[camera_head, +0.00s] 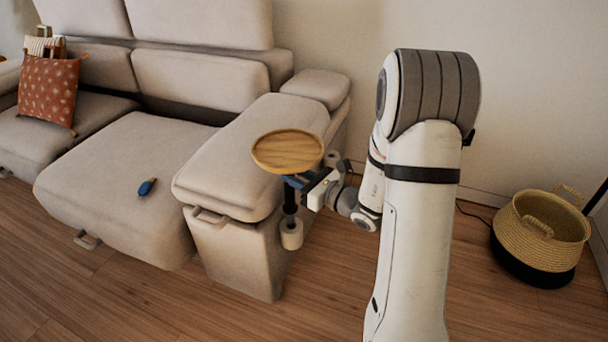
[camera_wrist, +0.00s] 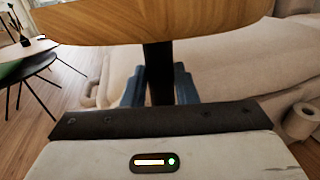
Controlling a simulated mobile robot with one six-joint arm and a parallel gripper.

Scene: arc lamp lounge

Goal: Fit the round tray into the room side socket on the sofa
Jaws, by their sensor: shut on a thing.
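The round wooden tray (camera_head: 288,151) is level, on top of a black stem (camera_head: 290,197). My gripper (camera_head: 297,182) is shut on this stem just below the tray. In the wrist view the blue fingers (camera_wrist: 159,88) stand on both sides of the stem, and the tray (camera_wrist: 150,22) fills the top. A beige ring-shaped socket (camera_head: 291,235) on the sofa's armrest side lines up with the stem's lower end; I cannot tell whether the stem is inside it. A second socket (camera_head: 332,158) sits farther back, and one shows at the right in the wrist view (camera_wrist: 300,121).
The beige sofa (camera_head: 235,255) stands close beside my gripper. A blue object (camera_head: 147,187) lies on its seat, and a rust patterned cushion (camera_head: 48,90) leans at the far left. A woven basket (camera_head: 540,232) stands at the right. The wood floor in front is clear.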

